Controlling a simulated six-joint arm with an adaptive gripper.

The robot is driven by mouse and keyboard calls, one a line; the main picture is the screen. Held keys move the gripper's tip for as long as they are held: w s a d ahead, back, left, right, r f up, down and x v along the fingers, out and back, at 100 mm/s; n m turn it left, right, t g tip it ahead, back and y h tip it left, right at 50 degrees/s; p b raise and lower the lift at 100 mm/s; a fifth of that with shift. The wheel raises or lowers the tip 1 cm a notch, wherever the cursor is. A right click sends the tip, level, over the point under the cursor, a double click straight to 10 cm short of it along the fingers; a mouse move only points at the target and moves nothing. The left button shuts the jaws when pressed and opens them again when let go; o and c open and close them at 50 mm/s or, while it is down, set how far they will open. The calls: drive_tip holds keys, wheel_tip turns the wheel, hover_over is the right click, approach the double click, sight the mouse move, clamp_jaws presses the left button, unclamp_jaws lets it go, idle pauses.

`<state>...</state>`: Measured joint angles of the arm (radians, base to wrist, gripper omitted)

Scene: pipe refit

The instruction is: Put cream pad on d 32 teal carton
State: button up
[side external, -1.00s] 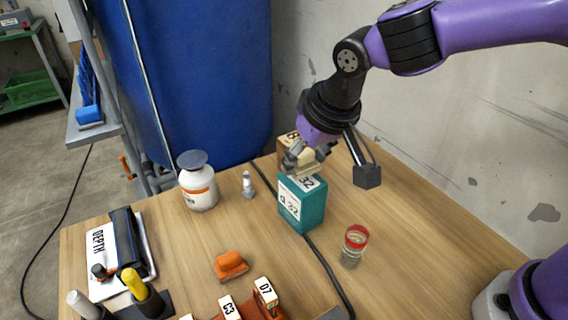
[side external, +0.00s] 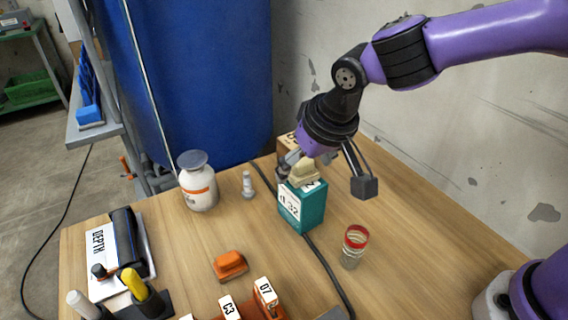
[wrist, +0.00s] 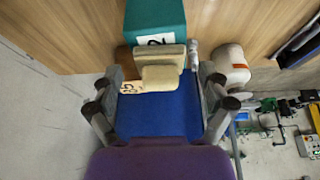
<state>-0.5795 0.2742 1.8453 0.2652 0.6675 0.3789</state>
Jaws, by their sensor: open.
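The teal carton (side external: 314,209) stands upright on the table with "d 32" on its white front label; it also shows at the top of the wrist view (wrist: 156,20). The cream pad (side external: 304,174) appears to rest on the carton's top, covering part of the top label. In the wrist view the pad (wrist: 163,74) lies between my spread fingers, with visible gaps on both sides. My gripper (wrist: 160,82) is open around the pad. In the side view my gripper (side external: 301,165) is tilted just above the carton, and its far finger is largely hidden.
A brown box (side external: 286,144) stands behind the carton. A red-rimmed glass jar (side external: 353,246) is at the carton's front right. An orange block (side external: 230,265) lies in front.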

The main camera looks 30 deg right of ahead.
drive_tip(key=v, duration=1.2)
drive_tip(key=s+d+f, duration=0.2)
drive_tip(key=s+d, duration=0.2)
drive_tip(key=d, duration=0.4)
drive_tip(key=s+d+f+t, duration=0.1)
drive_tip(key=s+d+f, duration=0.1)
drive_tip(key=s+d, duration=0.3)
drive_tip(key=d, duration=0.3)
drive_tip(key=shift+s+f, duration=0.15)
